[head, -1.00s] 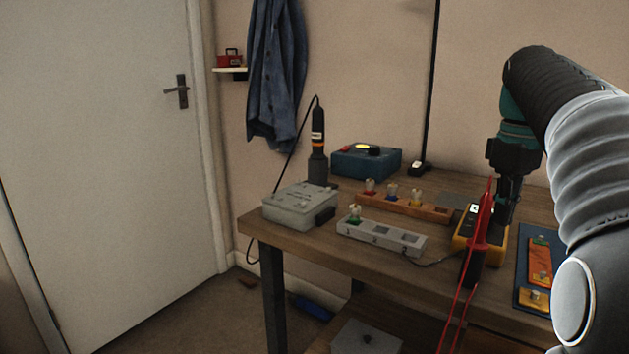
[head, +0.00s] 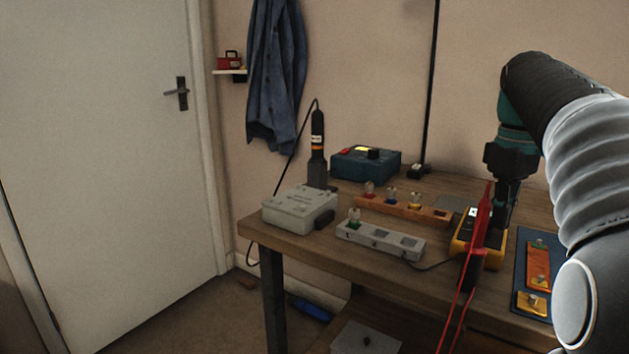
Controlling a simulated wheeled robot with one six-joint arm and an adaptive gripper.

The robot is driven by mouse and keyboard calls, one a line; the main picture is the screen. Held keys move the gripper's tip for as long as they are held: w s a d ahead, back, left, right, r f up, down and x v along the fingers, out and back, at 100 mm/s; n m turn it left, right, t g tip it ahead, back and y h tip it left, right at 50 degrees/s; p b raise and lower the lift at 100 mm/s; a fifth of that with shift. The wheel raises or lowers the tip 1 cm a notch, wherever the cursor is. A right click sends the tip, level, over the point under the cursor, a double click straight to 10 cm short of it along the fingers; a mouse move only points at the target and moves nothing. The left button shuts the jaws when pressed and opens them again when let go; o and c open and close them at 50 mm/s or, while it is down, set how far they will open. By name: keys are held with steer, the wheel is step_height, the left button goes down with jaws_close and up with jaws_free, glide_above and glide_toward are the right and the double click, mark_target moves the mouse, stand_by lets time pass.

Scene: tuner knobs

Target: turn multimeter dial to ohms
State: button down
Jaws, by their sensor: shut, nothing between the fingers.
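The yellow and black multimeter (head: 494,250) stands on the workbench at the right, with a small lit display near its upper left. Red test leads (head: 481,225) hang in front of it and cover part of its face. My gripper (head: 503,212) points down at the multimeter from above, with its fingers at the upper right part of it. The fingers look shut and hold nothing. The dial is hidden behind the fingers and the leads, so its setting and any contact cannot be told.
A grey tray (head: 381,241) and a wooden rack (head: 432,214) with coloured knobs lie left of the multimeter. A blue mat (head: 524,270) with orange and yellow pieces lies to its right. A grey box (head: 297,209) and a blue station (head: 365,164) stand further left.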

steer(key=shift+s+a+p, duration=0.1)
steer(key=shift+a+p, duration=0.15)
steer(key=shift+p, duration=0.55)
steer(key=shift+s, duration=0.1)
steer(key=shift+s+d+r, duration=0.15)
steer(key=shift+s, duration=0.1)
step_height(320, 180, up, 6)
steer(key=shift+f+p, duration=0.15)
steer(key=shift+p, duration=0.35)
